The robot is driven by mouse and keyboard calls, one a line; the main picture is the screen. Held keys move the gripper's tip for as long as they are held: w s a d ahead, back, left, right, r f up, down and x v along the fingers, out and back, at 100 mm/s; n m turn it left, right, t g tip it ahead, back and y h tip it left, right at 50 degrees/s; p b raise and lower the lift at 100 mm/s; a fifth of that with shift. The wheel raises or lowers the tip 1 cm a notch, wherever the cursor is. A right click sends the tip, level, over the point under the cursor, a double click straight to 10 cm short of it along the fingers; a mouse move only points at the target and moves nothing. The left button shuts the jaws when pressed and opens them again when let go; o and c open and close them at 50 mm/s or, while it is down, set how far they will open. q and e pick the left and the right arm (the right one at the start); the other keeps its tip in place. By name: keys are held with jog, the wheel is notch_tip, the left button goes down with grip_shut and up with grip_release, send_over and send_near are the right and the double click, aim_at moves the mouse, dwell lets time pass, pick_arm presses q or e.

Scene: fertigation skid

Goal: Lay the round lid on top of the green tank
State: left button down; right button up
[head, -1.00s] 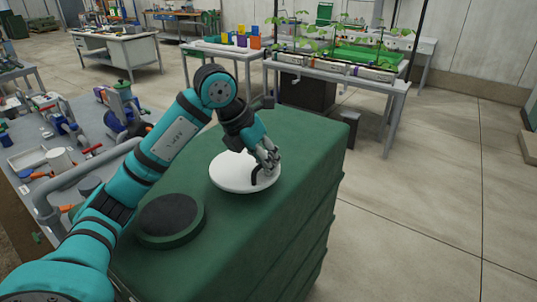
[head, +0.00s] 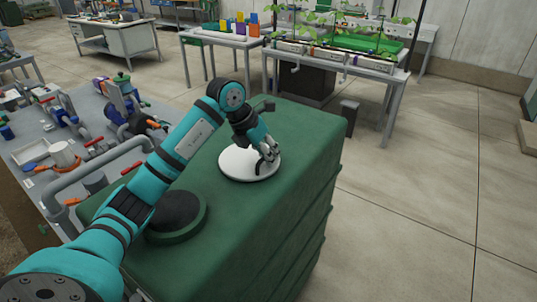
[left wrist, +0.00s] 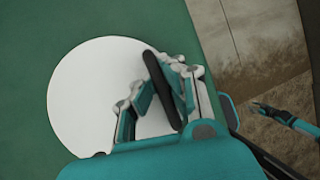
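The round lid (head: 240,165) is a white disc with a dark upright handle (left wrist: 163,88). It is over the far part of the green tank's flat top (head: 290,130). Whether it touches that top is hard to tell. My left gripper (head: 268,155) is at the lid from above; the left wrist view shows its fingers closed on both sides of the handle. A raised green ring with a dark round middle (head: 178,213) is on the tank's near left part, clear of the lid. My right gripper (left wrist: 260,106) shows small in the left wrist view, too small to read.
A grey bench (head: 30,180) with pipes and valves stands close left of the tank. Behind are a table with coloured boxes (head: 215,38) and a plant rack (head: 335,62). The floor (head: 420,220) to the right is clear.

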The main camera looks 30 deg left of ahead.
pick_arm(q)
jog(key=shift+f, duration=0.2)
jog(key=c, duration=1.5)
grip_release()
jog(key=shift+r, duration=0.25)
jog(key=shift+s+a+r, duration=0.1)
jog(key=shift+a+r, duration=0.1)
jog(key=shift+r, duration=0.1)
jog(key=b+v, duration=0.2)
jog(key=v, duration=0.9)
jog(key=shift+s+r, duration=0.1)
